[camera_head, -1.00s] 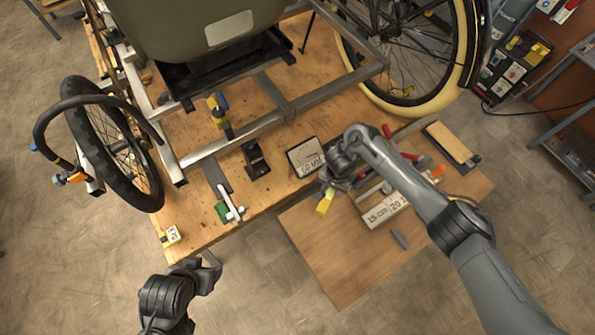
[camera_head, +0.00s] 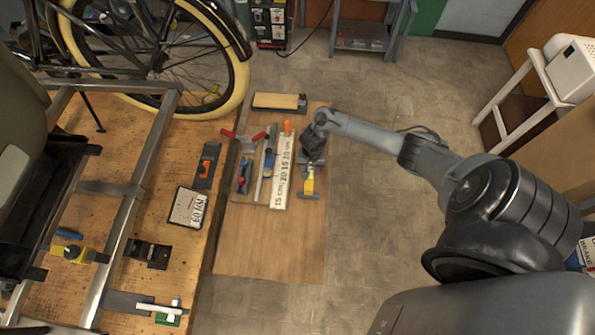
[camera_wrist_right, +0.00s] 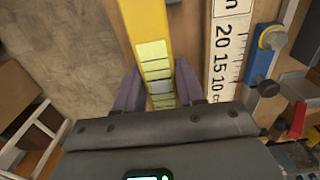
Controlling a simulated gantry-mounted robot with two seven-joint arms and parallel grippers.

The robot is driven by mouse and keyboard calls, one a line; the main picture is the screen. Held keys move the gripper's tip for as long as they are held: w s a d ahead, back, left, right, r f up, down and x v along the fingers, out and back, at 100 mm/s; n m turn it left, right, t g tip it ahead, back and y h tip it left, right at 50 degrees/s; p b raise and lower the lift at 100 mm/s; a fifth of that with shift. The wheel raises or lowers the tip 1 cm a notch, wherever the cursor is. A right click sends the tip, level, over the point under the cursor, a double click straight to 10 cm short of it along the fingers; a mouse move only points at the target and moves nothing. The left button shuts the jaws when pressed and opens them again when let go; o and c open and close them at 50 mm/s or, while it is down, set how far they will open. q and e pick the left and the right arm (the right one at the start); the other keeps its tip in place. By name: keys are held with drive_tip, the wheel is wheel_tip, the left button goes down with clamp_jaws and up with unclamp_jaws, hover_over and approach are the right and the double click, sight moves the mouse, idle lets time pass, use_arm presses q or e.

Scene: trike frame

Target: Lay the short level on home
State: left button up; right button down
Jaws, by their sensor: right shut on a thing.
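The short level (camera_head: 309,184) is a yellow bar with a dark end. My right gripper (camera_head: 311,163) is shut on it over the right part of the small wooden side table (camera_head: 262,245). In the right wrist view the yellow level (camera_wrist_right: 153,45) runs between the two fingers (camera_wrist_right: 158,92), alongside the white ruler. I cannot tell whether the level touches the table top or hangs just above it. No mark for home can be made out. My left gripper is out of view.
A white numbered ruler (camera_head: 283,172) lies just left of the level, with clamps and a blue-handled tool (camera_head: 268,161) further left. A sanding block (camera_head: 279,101) lies at the table's far end. The near half is clear. The workbench (camera_head: 190,147) adjoins on the left.

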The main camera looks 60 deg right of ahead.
drive_tip(key=shift+s+d, duration=0.1)
drive_tip(key=shift+d, duration=0.1)
drive_tip(key=shift+r, duration=0.1)
drive_tip(key=shift+a+r+p, duration=0.15)
drive_tip(key=shift+p, duration=0.7)
drive_tip(key=shift+f+b, duration=1.8)
drive_tip(key=shift+f, duration=1.25)
drive_tip(key=shift+f+b, duration=0.45)
drive_tip(key=shift+f, duration=0.25)
drive_tip(key=c, duration=0.6)
unclamp_jaws()
